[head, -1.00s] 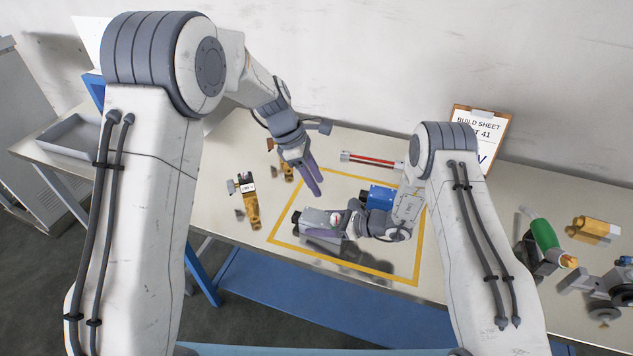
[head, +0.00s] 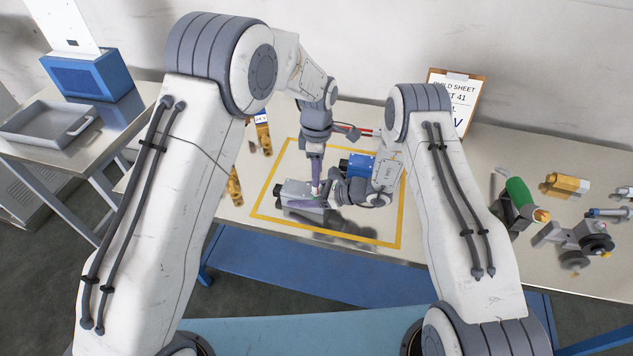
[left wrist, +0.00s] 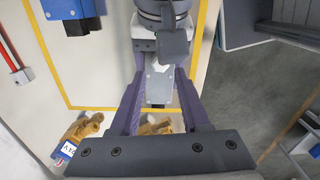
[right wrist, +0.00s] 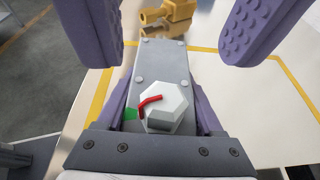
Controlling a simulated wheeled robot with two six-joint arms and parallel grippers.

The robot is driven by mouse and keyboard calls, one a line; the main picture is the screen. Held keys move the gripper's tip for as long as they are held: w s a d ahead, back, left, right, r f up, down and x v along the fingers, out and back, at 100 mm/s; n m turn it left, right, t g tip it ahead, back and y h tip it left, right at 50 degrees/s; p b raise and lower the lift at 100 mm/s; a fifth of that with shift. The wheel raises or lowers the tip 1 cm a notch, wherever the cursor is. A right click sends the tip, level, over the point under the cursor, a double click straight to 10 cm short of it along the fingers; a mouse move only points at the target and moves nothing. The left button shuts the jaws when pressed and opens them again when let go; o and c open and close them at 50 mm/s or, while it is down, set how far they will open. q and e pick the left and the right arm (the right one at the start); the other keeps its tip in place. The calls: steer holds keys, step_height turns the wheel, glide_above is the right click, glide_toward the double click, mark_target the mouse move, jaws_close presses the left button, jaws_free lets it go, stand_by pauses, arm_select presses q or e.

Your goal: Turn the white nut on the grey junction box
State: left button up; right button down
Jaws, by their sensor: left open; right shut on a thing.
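The grey junction box (head: 292,190) lies inside the yellow outline on the table; its grey face also shows in the right wrist view (right wrist: 163,62). The white six-sided nut (right wrist: 172,112) sits on this face, with a red pointer on it directed left, beside a green patch (right wrist: 131,115). My right gripper (head: 330,197) is shut on the box, one finger on each side. My left gripper (head: 316,188) points down over the box, open. Its purple fingers (right wrist: 172,50) hang apart above the box, clear of the nut.
A blue box (head: 357,163) stands behind the junction box. Brass-coloured parts (head: 235,187) lie to the left. A green cylinder (head: 519,197) and other parts lie at the right. A clipboard (head: 455,100) leans at the back; a grey tray (head: 35,128) is far left.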

arm_select(q)
steer(key=shift+f, duration=2.25)
jaws_close()
steer(key=shift+m, duration=2.2)
jaws_free()
